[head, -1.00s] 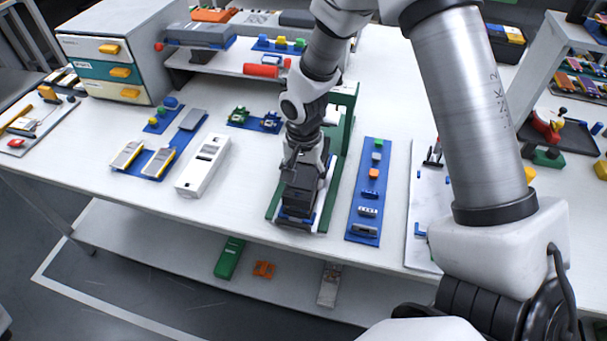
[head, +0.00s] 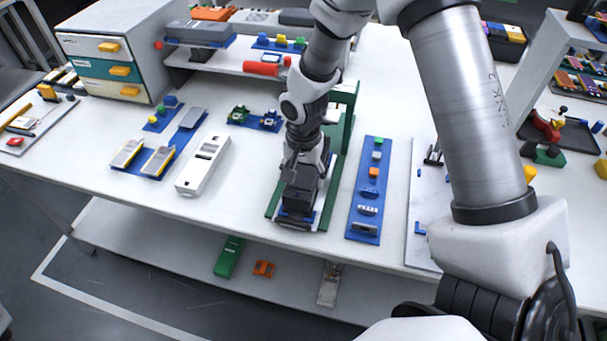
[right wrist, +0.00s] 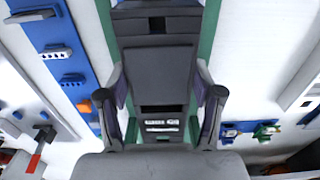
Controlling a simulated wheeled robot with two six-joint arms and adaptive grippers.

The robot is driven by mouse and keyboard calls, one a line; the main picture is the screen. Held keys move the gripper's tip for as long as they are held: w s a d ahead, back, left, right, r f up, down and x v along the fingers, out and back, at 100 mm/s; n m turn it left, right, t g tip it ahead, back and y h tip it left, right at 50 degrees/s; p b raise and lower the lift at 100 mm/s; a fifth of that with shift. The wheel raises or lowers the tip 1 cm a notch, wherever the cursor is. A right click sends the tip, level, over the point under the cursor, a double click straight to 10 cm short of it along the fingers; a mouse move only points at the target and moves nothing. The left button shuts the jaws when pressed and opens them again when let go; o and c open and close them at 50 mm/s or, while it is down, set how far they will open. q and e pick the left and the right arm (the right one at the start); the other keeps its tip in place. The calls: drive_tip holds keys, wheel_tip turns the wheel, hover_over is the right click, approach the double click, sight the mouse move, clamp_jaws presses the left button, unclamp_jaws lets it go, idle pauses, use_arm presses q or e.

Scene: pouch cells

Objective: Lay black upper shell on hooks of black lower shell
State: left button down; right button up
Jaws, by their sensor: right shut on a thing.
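My right gripper (right wrist: 162,105) is shut on the black upper shell (right wrist: 158,75), with one finger at each side of it. In the head view the right gripper (head: 303,160) points down over the green fixture (head: 337,160) near the table's front edge, with the dark shell (head: 300,188) below it. The black lower shell (right wrist: 158,22) seems to be the dark part beyond the held shell in the right wrist view, mostly covered. I cannot tell whether the two shells touch, and the hooks cannot be made out. My left gripper is not in view.
A blue strip with small parts (head: 357,185) lies close to the right of the fixture. A white device (head: 203,165) and a blue tray with yellow-grey parts (head: 140,172) lie to the left. A raised shelf (head: 225,62) stands at the back.

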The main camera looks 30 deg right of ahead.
drive_tip(key=shift+f+b, duration=0.55)
drive_tip(key=shift+f, duration=0.25)
drive_tip(key=o, duration=1.2)
drive_tip(key=shift+r, duration=0.1)
drive_tip(key=shift+o, duration=0.2)
wheel_tip(320, 180, up, 12)
